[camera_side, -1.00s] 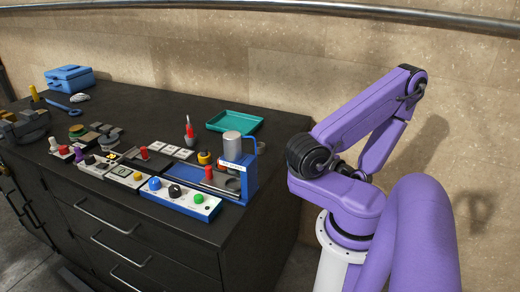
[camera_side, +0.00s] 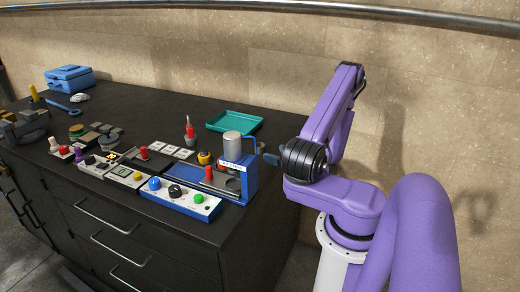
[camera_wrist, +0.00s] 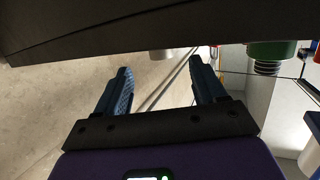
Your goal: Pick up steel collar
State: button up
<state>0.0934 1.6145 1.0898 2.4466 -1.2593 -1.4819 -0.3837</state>
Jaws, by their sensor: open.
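I cannot pick out a steel collar for certain in either view. In the side view, the blue press (camera_side: 237,180) with a grey cylinder (camera_side: 232,146) on top stands near the right end of the dark bench. My gripper (camera_wrist: 160,78) shows in the wrist view as two blue fingers spread apart with nothing between them. In the side view, one blue fingertip (camera_side: 270,158) shows just right of the press; the rest is hidden behind my arm.
A green tray (camera_side: 235,121) lies behind the press. A control box (camera_side: 180,199) with coloured knobs sits at the bench's front edge. Several small parts and a blue toolbox (camera_side: 70,78) are further left. In the wrist view, a dark slab (camera_wrist: 110,30) crosses the top.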

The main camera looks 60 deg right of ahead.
aim_at(264, 149)
jog(key=shift+x, duration=3.35)
jog(key=shift+r, duration=0.15)
jog(key=c, duration=1.2)
